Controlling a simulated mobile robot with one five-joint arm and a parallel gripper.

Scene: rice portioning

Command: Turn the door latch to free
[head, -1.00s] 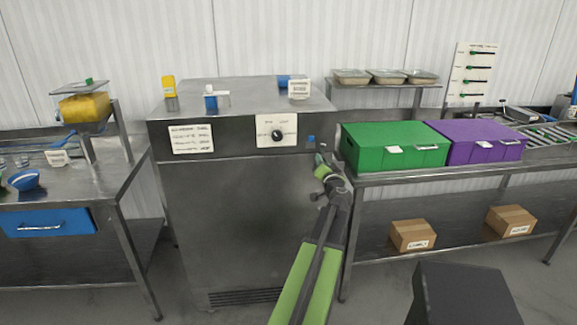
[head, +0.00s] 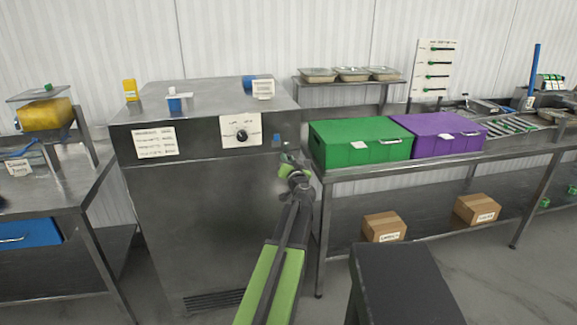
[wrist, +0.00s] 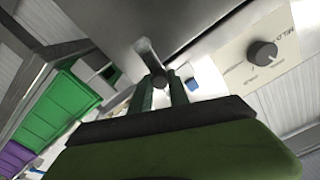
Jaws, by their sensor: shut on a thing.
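The steel cabinet (head: 195,215) stands left of centre in the head view, with its door facing me. A grey metal latch bar (wrist: 148,54) shows at the cabinet's edge in the wrist view, with a dark round end between my fingertips. My gripper (wrist: 162,88) is shut on the latch; my fingers partly cover its end. In the head view my gripper (head: 289,158) is at the cabinet's upper right edge, and the latch is too small to make out there. A small blue piece (head: 277,139) is on the cabinet front just above my gripper.
A white plate with a black dial (head: 242,135) is on the cabinet front, left of my gripper. A green box (head: 360,143) and a purple box (head: 437,134) sit on the steel bench close on the right. Cartons (head: 384,227) lie on its lower shelf.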

